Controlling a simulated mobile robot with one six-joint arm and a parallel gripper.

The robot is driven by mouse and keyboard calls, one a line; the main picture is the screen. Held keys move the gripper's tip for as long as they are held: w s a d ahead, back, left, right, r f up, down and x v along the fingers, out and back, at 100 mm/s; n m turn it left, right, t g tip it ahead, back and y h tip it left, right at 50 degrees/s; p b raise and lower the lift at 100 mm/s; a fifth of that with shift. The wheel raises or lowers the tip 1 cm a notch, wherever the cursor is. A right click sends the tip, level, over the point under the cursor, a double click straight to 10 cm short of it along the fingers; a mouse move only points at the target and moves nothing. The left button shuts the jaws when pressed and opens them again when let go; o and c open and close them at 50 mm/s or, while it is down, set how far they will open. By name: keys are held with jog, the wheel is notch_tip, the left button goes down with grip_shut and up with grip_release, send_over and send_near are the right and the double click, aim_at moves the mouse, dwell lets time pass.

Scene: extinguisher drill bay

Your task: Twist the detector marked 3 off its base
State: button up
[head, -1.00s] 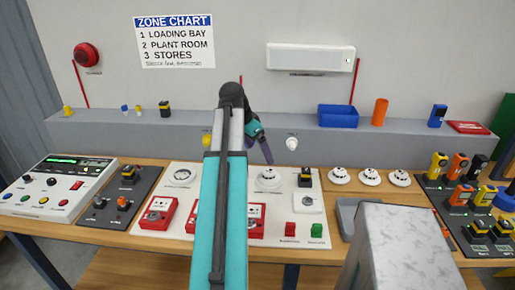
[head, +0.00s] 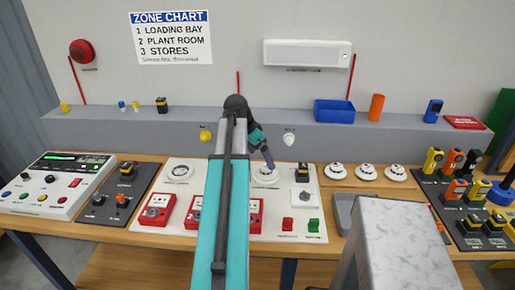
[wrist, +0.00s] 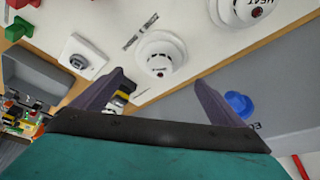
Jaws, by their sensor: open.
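Round white detectors sit on the white board (head: 275,228). The right-hand one (head: 264,176) is below my gripper (head: 268,160); I cannot read a 3 on it. It also shows in the wrist view (wrist: 160,58), just beyond the fingertips. My gripper (wrist: 161,78) is open and empty, its two dark jaws spread apart and not around the detector. Another detector, lettered HEAT (wrist: 240,8), is at the top right of the wrist view. A left detector (head: 180,171) is clear in the head view; my arm hides the board's middle.
A yellow-and-black block (head: 303,169) and a white square button plate (head: 301,198) stand right of the detector. Three more round detectors (head: 366,172) sit on the table to the right. A grey shelf (head: 330,145) rises close behind. A blue knob (wrist: 238,104) shows against grey.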

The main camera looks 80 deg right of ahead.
aim_at(266, 167)
jog(key=shift+p+x, duration=0.85)
jog(key=shift+x, duration=3.15)
jog(key=shift+c, duration=0.5)
jog(key=c, duration=1.1)
jog(key=shift+a, duration=0.1)
